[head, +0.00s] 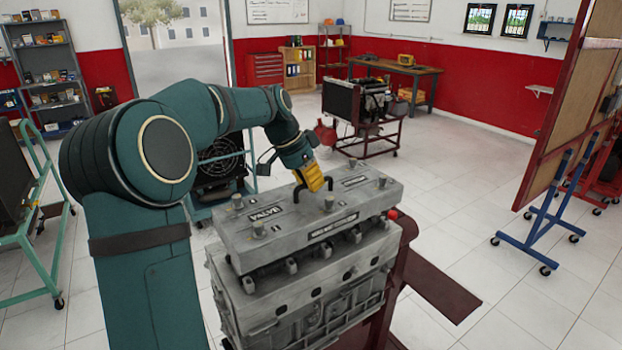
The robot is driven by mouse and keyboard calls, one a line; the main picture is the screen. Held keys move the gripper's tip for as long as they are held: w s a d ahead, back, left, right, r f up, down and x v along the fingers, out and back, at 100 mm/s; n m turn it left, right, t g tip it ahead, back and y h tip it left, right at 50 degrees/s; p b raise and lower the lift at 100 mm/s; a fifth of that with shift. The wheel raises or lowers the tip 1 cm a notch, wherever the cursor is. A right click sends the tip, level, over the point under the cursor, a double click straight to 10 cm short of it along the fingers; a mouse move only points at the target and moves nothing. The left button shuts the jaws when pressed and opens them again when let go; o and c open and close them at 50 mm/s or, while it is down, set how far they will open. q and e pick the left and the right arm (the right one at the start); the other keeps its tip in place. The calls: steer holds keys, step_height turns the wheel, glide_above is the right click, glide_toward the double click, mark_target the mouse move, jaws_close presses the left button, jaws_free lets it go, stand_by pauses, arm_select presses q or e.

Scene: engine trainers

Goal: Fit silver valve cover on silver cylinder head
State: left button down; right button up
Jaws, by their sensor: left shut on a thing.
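The silver valve cover (290,222) is a long grey slab with dark label plates, several round caps and a dark handle (329,184) on top. My left gripper (314,178), with yellow fingers, is shut on this handle at the far side of the cover. The cover is over the silver cylinder head (325,287), roughly lined up along its length. Dark gaps and several knobs show between the cover's lower edge and the head; I cannot tell if the cover is fully seated. The fingertips' far side is hidden. My right gripper is not in view.
The head stands on a dark red stand (404,262). A green cart (40,260) is at the left, a radiator unit (222,160) behind my arm. Another engine stand (368,115) is farther back. A board on blue legs (545,215) is at the right; open tiled floor lies between.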

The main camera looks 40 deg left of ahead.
mark_target(308, 198)
arm_select(q)
steer(key=shift+f+b, duration=2.25)
steer(key=shift+f, duration=0.6)
steer(key=shift+s+r, duration=0.15)
steer(key=shift+r, duration=0.05)
steer(key=shift+f+b, duration=0.9)
steer(key=shift+f, duration=0.5)
steer(key=c, duration=1.1)
jaws_free()
steer(key=shift+o, duration=0.2)
steer(key=shift+d+f, duration=0.1)
steer(key=shift+f, duration=0.05)
steer(key=v, duration=1.2)
